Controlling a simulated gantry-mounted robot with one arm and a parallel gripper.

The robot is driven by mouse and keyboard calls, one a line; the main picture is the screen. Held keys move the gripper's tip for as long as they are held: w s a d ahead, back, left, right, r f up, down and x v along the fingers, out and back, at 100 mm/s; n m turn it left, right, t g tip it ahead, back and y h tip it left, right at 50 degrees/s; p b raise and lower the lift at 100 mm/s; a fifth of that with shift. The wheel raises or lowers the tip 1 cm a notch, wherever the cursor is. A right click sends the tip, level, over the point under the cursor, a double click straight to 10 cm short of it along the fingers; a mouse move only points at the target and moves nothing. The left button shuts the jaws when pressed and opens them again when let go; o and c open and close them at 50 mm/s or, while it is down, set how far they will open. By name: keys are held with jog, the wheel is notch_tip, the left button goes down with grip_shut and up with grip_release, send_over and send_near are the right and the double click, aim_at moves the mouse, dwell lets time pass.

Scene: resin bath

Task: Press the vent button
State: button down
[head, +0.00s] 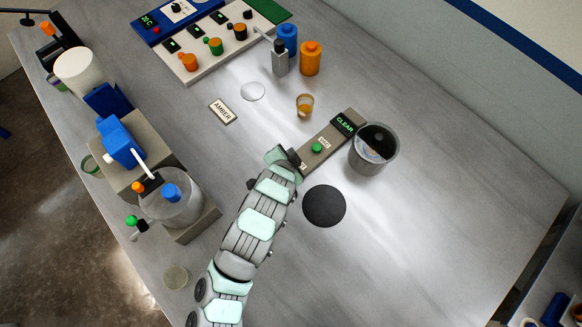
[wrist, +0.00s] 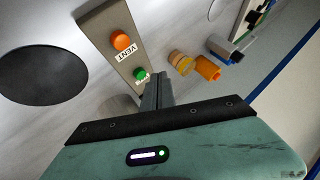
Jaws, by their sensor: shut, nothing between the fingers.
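A grey-beige control panel (head: 332,136) lies on the bench. Its orange button (wrist: 121,40) shows in the wrist view beside a label reading VENT (wrist: 127,53). In the head view my arm's end hides the orange button. A green button (head: 317,148) sits farther along the panel; it also shows in the wrist view (wrist: 139,74), with a partly hidden label. My gripper (wrist: 158,78) is shut and empty, its fingertips close to the green button in the picture. Their height above the panel is unclear. In the head view my gripper (head: 294,159) is over the panel's near end.
A display reading CLEAR (head: 345,123) is at the panel's far end, beside a grey round pot (head: 374,158). A black disc (head: 324,206) lies to the right of my gripper. A small amber cup (head: 305,105) stands beyond. Bench at right is clear.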

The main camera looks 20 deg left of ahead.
notch_tip(320, 180, down, 8)
jog(key=b, duration=0.5)
jog(key=shift+r, duration=0.15)
jog(key=shift+f, duration=0.35)
jog(key=shift+f+b, duration=0.15)
jog(key=shift+b, duration=0.15)
dwell(1.2)
jog(key=shift+f, duration=0.25)
jog(key=shift+f, duration=0.55)
dwell(0.6)
jog(key=shift+r, duration=0.1)
jog(key=shift+r+p, duration=0.55)
jog(key=shift+r, duration=0.3)
jog(key=shift+r, duration=0.1)
